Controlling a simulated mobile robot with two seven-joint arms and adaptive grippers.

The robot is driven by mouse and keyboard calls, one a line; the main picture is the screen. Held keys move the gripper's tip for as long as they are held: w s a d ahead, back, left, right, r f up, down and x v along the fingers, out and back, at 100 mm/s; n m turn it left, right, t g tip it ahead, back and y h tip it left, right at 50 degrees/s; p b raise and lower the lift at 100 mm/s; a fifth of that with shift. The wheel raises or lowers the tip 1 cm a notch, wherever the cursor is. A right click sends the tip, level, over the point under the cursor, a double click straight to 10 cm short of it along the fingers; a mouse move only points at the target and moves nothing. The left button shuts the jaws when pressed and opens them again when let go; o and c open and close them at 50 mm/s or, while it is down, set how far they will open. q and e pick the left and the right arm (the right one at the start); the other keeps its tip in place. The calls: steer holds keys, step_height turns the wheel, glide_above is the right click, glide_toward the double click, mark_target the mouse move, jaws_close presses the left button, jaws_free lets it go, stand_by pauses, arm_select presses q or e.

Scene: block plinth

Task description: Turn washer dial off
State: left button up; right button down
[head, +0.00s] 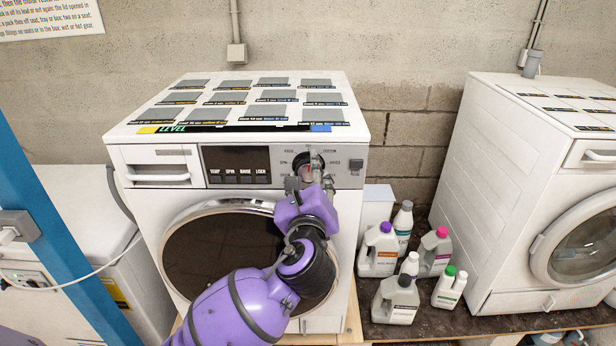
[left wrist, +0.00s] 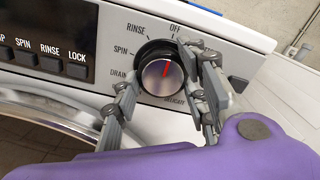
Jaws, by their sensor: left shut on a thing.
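The washer dial (left wrist: 162,78) is a round silver knob with a dark rim and a red pointer line. In the left wrist view the pointer is turned up and slightly right, roughly toward the OFF label (left wrist: 175,29). My left gripper (left wrist: 165,80) is shut on the dial, one grey finger on each side of it. In the head view the dial (head: 304,161) is on the right of the panel of the middle white washer (head: 130,200), partly hidden by my gripper (head: 314,178). My right gripper is in neither view.
Several detergent bottles (head: 403,297) stand right of the washer. A second washer (head: 475,190) stands farther right. A blue post (head: 62,235) is at the left.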

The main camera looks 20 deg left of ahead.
arm_select(q)
steer(key=shift+a+f, duration=0.1)
steer(key=shift+f, duration=0.15)
stand_by(0.3)
steer(key=o, duration=0.9)
steer(key=shift+o, duration=1)
steer(key=shift+r, duration=0.15)
steer(key=v, duration=1.2)
